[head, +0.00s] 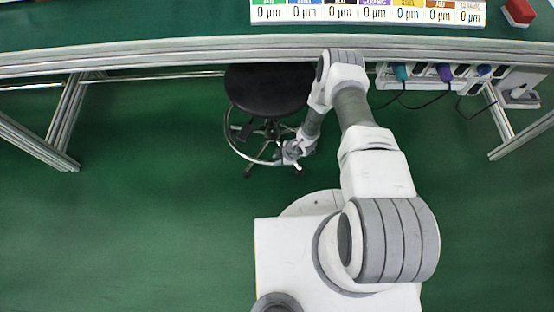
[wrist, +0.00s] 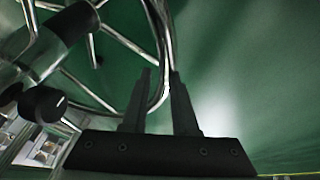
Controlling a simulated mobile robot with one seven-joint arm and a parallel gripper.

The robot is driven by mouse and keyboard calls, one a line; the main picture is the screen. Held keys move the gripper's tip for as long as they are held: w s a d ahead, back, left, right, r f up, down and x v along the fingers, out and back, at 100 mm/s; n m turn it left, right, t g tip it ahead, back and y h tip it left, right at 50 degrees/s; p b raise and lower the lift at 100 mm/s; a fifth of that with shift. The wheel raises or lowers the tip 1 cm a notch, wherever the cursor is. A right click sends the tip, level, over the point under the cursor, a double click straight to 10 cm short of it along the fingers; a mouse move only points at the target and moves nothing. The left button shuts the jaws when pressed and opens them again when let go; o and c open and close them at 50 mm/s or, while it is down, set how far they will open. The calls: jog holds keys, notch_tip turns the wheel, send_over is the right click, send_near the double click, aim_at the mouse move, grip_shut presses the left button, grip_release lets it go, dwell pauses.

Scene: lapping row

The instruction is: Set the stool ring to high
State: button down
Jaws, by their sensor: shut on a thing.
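The stool (head: 266,92) has a round black seat and stands partly under the bench edge. Its chrome foot ring (head: 236,148) circles the column below the seat. The ring also shows in the wrist view (wrist: 158,40), with spokes running to the column at left. My gripper (head: 284,155) is at the near right side of the ring. In the wrist view my gripper (wrist: 160,76) has its two dark fingers close together on the ring tube. A black knob (wrist: 43,104) with a white mark sits on the column side. Height marks on the column cannot be read.
The bench (head: 160,50) with a metal front edge runs above the stool. Its frame legs stand at left (head: 66,120) and right (head: 500,120). A power strip with plugs (head: 425,75) hangs at right. The green floor (head: 150,220) is clear at left.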

notch_tip(320, 180, up, 3)
jog(key=shift+f+p, duration=0.1)
jog(key=shift+p, duration=0.5)
jog(key=c, duration=0.7)
grip_release()
jog(key=p+v, duration=0.6)
jog(key=v, duration=1.1)
jog(key=shift+s+d, duration=0.1)
jog(key=shift+d, duration=0.1)
